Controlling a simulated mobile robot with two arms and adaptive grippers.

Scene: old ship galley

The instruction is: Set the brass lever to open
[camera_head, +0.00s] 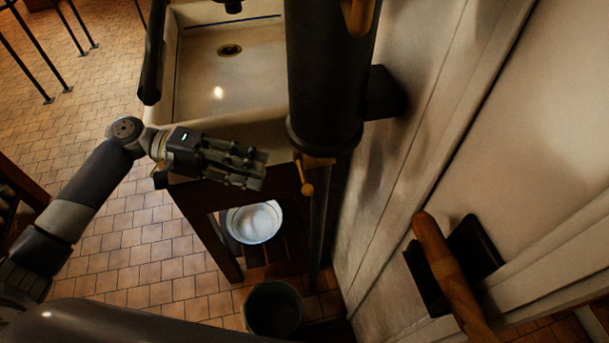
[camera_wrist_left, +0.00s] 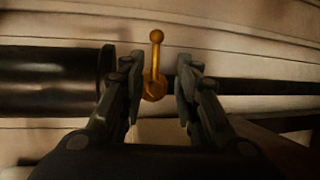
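The brass lever (camera_head: 304,180) is a small golden arm with a ball end, below the thick dark vertical pipe (camera_head: 329,70). In the head view it hangs downward from a brass fitting. In the left wrist view the lever (camera_wrist_left: 156,62) shows its ball end and round hub between the fingers. My left gripper (camera_head: 258,170) is to the left of the lever in the head view. In the left wrist view my left gripper (camera_wrist_left: 160,78) has its fingers apart, with gaps on both sides of the lever. My right gripper is not in view.
A pale sink (camera_head: 210,85) stands behind the left gripper. A white basin (camera_head: 254,222) and a dark bucket (camera_head: 273,308) are below. The wall on the right carries a wooden handle (camera_head: 447,268) on a dark bracket. Tiled floor is open on the left.

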